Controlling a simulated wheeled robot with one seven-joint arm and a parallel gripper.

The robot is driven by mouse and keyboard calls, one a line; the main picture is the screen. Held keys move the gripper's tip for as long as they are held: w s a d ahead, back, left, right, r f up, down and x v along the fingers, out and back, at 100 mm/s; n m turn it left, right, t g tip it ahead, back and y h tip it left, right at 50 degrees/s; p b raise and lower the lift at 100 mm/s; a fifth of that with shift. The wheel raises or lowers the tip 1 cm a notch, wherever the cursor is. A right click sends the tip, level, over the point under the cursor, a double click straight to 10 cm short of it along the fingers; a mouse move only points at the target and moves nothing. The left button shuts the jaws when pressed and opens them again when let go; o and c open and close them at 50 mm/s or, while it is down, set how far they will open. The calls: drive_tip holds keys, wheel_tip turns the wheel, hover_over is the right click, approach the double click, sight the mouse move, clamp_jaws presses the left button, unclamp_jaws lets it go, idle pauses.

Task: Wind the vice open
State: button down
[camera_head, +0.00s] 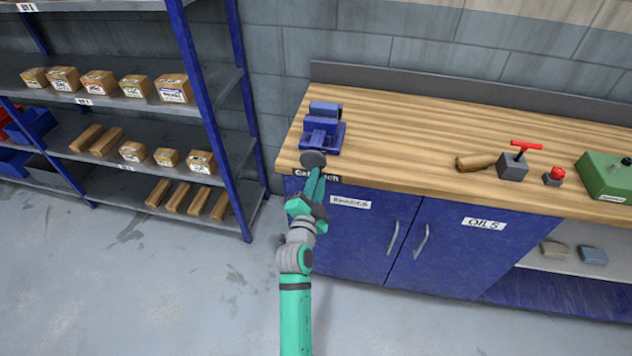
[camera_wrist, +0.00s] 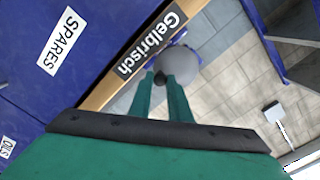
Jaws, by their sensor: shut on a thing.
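The blue vice (camera_head: 323,130) stands on the left end of the wooden workbench top (camera_head: 400,140), near its front edge. A round grey knob (camera_head: 313,159) sits at the front of the vice, over the bench edge. My gripper (camera_head: 316,175) reaches up to this knob from the front. In the wrist view my gripper (camera_wrist: 162,84) has its two green fingers shut on the grey knob (camera_wrist: 178,67). The vice jaws are too small in the head view to tell how far apart they stand.
On the bench to the right are a brown wrapped piece (camera_head: 475,162), a grey block with a red T-handle (camera_head: 513,164), a red button (camera_head: 556,174) and a green box (camera_head: 606,176). Shelving (camera_head: 225,145) stands at the left. Blue cabinet doors (camera_head: 440,240) lie below.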

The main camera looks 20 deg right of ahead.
drive_tip(key=shift+r+n, duration=0.2)
drive_tip(key=shift+n, duration=0.1)
drive_tip(key=shift+s+d+r+n, duration=0.1)
drive_tip(key=shift+r+n, duration=0.1)
drive_tip(key=shift+n, duration=0.6)
drive_tip(key=shift+d+r+n, duration=0.1)
drive_tip(key=shift+r+n, duration=0.1)
drive_tip(key=shift+n, duration=0.6)
drive_tip(key=shift+r+n, duration=0.1)
drive_tip(key=shift+n, duration=0.5)
drive_tip(key=c, duration=1.8)
unclamp_jaws()
drive_tip(key=shift+o, duration=0.2)
